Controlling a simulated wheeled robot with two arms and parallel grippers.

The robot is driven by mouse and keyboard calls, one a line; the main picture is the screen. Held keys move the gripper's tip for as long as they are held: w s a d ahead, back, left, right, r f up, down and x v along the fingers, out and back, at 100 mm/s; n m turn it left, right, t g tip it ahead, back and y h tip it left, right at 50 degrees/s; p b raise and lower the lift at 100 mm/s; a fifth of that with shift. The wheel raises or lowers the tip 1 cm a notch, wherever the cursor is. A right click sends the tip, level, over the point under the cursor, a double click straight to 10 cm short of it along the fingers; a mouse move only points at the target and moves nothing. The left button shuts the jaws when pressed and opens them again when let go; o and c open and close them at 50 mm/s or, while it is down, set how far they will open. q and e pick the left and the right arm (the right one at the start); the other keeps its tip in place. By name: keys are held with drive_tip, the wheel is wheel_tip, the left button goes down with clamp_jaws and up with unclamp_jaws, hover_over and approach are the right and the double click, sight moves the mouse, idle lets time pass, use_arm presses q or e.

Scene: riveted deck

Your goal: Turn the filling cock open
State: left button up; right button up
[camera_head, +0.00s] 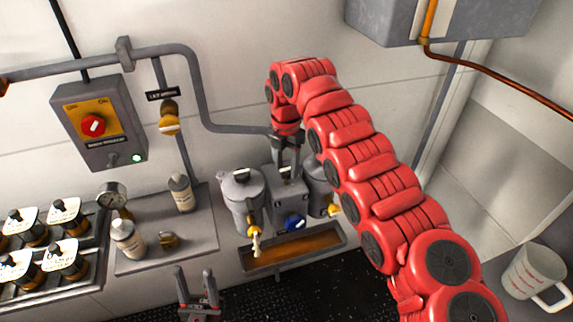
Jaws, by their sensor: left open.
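Two grey lidded pots stand against the wall, the left pot (240,190) and the right pot (319,185), with a grey block (287,203) between them. The block has a blue knob (295,222) on its front. A yellow tap with a pale lever (255,236) is on the left pot, and another yellow tap (333,210) shows on the right pot. I cannot tell which fitting is the filling cock. My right gripper (287,168) points down at the top of the block; its fingertips are small and dark. My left gripper (196,275) is open and empty, low in front of the shelf.
A drip tray (332,237) lies below the taps. A shelf (208,238) holds bottles and a gauge (112,196). A switch box (98,122) and a yellow fitting (169,122) are on the wall. My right arm covers the middle right.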

sight(285, 169)
drive_tip(key=o, duration=0.4)
drive_tip(key=shift+c, duration=0.2)
drive_tip(key=shift+r, duration=0.25)
drive_tip(key=r, duration=0.6)
drive_tip(key=shift+a, duration=0.2)
wheel_tip(285, 169, up, 11)
drive_tip(key=p, duration=0.9)
drive_tip(key=shift+d+p, duration=0.15)
drive_tip(key=shift+p, duration=0.25)
